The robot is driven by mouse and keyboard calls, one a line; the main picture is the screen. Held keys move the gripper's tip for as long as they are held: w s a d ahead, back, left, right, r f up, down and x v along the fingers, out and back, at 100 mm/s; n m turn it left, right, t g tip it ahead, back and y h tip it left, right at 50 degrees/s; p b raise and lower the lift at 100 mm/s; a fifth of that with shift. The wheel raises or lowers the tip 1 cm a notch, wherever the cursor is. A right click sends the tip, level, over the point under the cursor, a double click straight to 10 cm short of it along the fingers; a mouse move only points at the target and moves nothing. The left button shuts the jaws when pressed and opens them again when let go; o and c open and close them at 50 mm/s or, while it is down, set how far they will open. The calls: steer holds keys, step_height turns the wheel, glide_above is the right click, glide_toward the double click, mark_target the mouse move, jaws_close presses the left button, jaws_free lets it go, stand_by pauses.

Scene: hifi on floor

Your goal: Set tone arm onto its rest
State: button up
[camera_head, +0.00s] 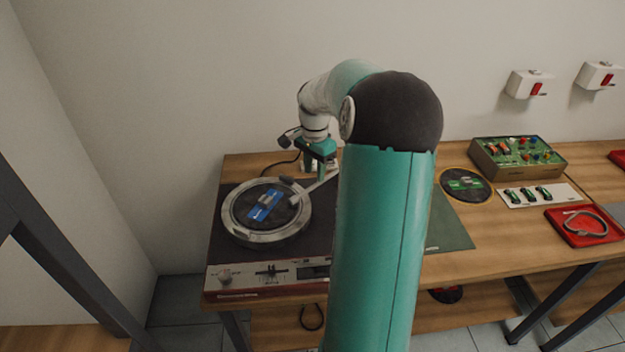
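A turntable with a dark top (227,252) stands at the left end of the wooden bench. Its round platter (235,227) has a silver rim and a dark disc with a blue label (265,205). The light tone arm (320,185) runs from over the right side of the platter up to the right, where my arm hides its far part. The tone arm's rest is hidden behind my arm. My gripper (322,172) points down at the back right of the platter, close to the tone arm. Its fingertips are too small and partly covered to tell whether they touch it.
To the right on the bench (480,235) lie a dark green mat (445,228), a round dark disc (466,185), a green circuit box (518,157), a white strip with parts (541,195) and a red tray (567,237). A wall stands close behind.

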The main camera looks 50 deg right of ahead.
mark_target(314, 185)
steer(key=shift+f, duration=2)
steer(key=shift+a, duration=0.1)
jaws_close()
